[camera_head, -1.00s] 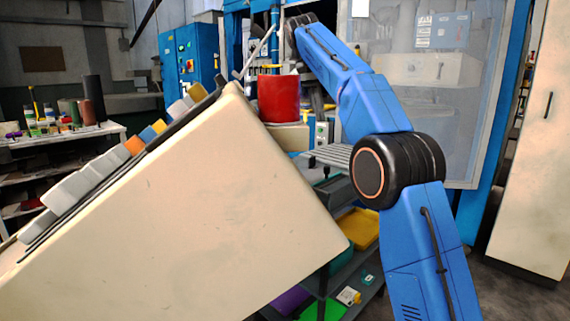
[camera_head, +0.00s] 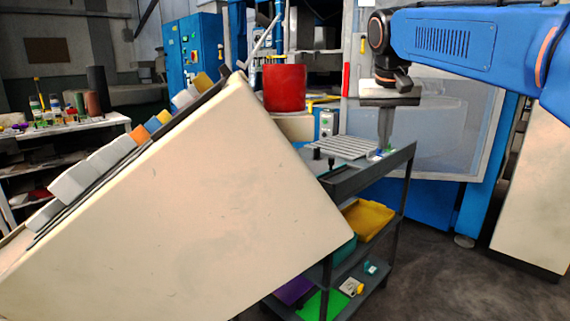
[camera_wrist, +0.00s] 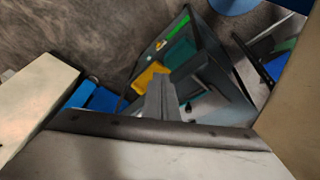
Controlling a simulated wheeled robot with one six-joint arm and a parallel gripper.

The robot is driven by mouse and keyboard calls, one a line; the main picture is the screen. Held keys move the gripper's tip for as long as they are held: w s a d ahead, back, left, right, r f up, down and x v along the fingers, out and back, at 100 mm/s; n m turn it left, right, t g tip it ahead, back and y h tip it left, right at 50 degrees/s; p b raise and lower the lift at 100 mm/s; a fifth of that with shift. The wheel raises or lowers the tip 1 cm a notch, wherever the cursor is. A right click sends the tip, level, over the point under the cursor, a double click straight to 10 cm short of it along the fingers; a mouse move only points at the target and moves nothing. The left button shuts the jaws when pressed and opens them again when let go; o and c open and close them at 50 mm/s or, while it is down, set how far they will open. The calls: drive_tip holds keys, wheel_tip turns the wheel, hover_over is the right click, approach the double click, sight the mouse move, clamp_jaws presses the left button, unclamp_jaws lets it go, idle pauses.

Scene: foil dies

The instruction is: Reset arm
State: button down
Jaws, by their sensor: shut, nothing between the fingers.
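My blue arm reaches in from the right edge in the head view, with its wrist bent downward. My gripper (camera_head: 383,149) points down with its fingers together and empty, in front of or above the right end of the dark cart's (camera_head: 375,175) top; the exact gap cannot be told. In the wrist view my gripper's closed fingers (camera_wrist: 160,84) stick out over the cart (camera_wrist: 222,72), which appears tilted below them.
A large beige console (camera_head: 190,200) with several blocks on its slope fills the left front. A red cylinder (camera_head: 285,88) stands behind it. The cart holds a slotted grey plate (camera_head: 342,147) and a yellow bin (camera_head: 366,220). Open floor (camera_head: 440,275) lies right of the cart.

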drive_tip(key=s+d+f+n, duration=0.1)
drive_tip(key=s+d+f, duration=0.1)
drive_tip(key=s+f, duration=1.2)
drive_tip(key=s+d+f+n+t+y, duration=0.1)
drive_tip(key=s+d+f, duration=0.1)
drive_tip(key=s+f, duration=1.3)
drive_tip(key=shift+s+d+f, duration=0.2)
drive_tip(key=shift+s+f, duration=0.1)
drive_tip(key=shift+s, duration=0.5)
